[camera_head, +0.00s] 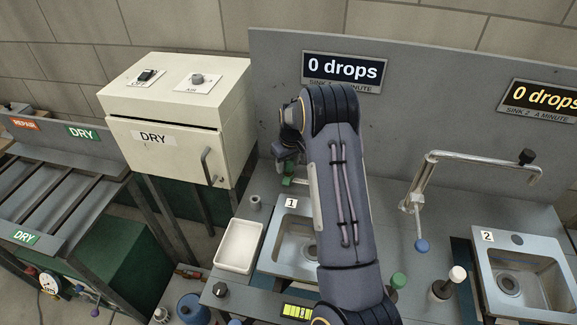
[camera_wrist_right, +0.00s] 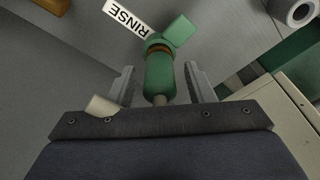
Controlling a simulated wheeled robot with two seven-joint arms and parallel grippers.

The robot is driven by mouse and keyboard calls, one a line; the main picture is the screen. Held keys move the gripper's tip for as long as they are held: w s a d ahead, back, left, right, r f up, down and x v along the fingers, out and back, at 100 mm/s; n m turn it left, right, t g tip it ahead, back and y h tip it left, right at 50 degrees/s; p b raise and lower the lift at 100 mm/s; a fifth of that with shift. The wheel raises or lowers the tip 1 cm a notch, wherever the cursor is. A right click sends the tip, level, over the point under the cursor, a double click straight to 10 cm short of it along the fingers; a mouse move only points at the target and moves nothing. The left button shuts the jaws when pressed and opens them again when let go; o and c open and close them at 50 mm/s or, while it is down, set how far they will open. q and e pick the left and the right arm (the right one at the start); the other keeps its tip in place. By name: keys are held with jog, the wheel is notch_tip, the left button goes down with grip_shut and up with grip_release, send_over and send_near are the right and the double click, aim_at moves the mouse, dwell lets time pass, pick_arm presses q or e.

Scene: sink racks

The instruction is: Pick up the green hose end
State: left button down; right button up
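The green hose end (camera_wrist_right: 160,80) shows in the right wrist view, with an orange-brown ring near its top and a green block (camera_wrist_right: 180,32) beyond it. My right gripper (camera_wrist_right: 160,80) is open. Its two fingers stand on either side of the hose end with a visible gap on each side. In the head view my right gripper (camera_head: 286,160) is small and partly hidden by my arm, above and behind sink 1; a bit of green (camera_head: 287,182) shows just below it. My left gripper is not in view.
A RINSE label (camera_wrist_right: 126,18) is beside the hose end. Sink 1 (camera_head: 292,245) is partly covered by my right arm. A white tray (camera_head: 238,246) and the beige DRY box (camera_head: 180,120) are to the left. A bent metal tap (camera_head: 470,160) and sink 2 (camera_head: 525,275) are to the right.

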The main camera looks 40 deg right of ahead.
jog(key=c, duration=0.9)
jog(key=shift+c, duration=0.2)
